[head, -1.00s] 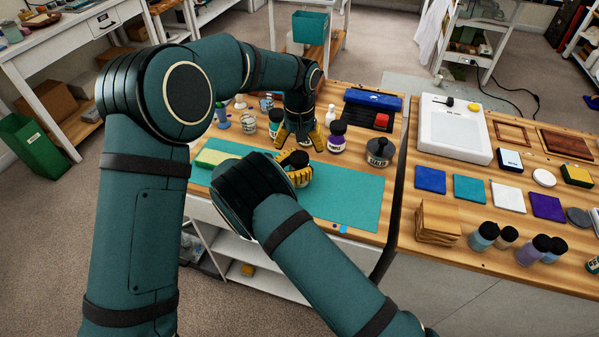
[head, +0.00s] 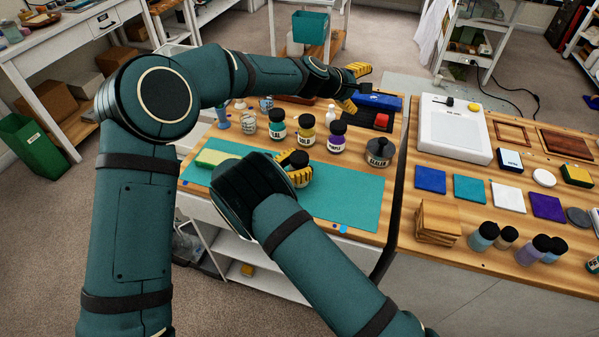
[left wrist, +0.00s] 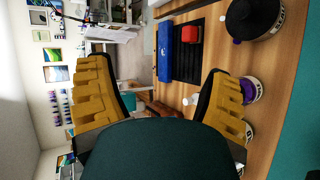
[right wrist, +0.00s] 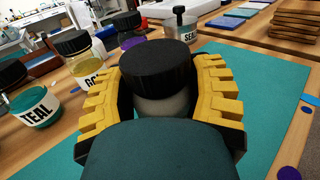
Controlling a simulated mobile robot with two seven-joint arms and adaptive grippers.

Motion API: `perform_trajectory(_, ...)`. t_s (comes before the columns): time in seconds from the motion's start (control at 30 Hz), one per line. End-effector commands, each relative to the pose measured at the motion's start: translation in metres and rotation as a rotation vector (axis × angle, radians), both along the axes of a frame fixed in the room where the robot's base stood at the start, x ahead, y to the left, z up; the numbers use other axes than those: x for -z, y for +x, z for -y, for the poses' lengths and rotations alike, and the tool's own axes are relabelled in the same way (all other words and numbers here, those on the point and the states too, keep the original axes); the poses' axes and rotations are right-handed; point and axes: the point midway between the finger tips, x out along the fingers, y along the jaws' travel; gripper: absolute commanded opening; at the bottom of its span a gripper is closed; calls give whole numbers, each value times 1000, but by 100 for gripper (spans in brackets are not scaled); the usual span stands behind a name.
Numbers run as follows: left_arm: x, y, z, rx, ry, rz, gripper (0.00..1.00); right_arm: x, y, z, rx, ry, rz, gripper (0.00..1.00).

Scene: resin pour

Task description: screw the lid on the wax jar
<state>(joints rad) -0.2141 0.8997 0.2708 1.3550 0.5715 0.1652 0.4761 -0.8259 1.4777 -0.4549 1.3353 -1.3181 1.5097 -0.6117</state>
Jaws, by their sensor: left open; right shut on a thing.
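A pale jar with a black lid, which I take to be the wax jar (right wrist: 165,106), is between my right gripper's fingers; its label is hidden. The black lid (right wrist: 157,70) sits on top of it and also shows in the head view (head: 299,158). I cannot tell how tightly it sits. My right gripper (right wrist: 160,98) is shut on the jar over the teal mat (head: 340,201), and my forearm hides part of it in the head view. My left gripper (head: 357,88) is open and empty, apart from the jar, above the blue item at the back; its fingers frame the left wrist view (left wrist: 163,85).
Teal (head: 277,129), gold (head: 306,130) and purple (head: 337,142) jars stand behind the mat. The sealer jar (head: 378,157) is to their right. A blue item (head: 380,102) and a black tray with a red block (head: 382,120) lie behind. The mat's right part is clear.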

Motion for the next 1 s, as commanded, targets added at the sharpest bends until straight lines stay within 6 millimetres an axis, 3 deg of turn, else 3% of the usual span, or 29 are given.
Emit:
perform_trajectory(0.1,-16,27,-15,-244,-170,-51,80,1,0,0,0,0,-1,0)
perform_trajectory(0.23,-21,47,-41,-518,-317,-142,80,1,0,0,0,0,-1,0)
perform_trajectory(0.33,-16,55,-66,-732,-401,-238,80,1,0,0,0,0,-1,0)
perform_trajectory(0.47,2,51,-97,-1003,-463,-395,80,1,0,0,0,0,-1,0)
perform_trajectory(0.57,20,36,-117,-1201,-474,-539,80,1,0,0,0,0,-1,0)
perform_trajectory(0.7,44,0,-138,-1451,-430,-766,80,1,0,0,0,0,-1,0)
perform_trajectory(1.0,59,-83,-149,-1736,-209,-1163,80,1,0,0,-1,0,-1,0)
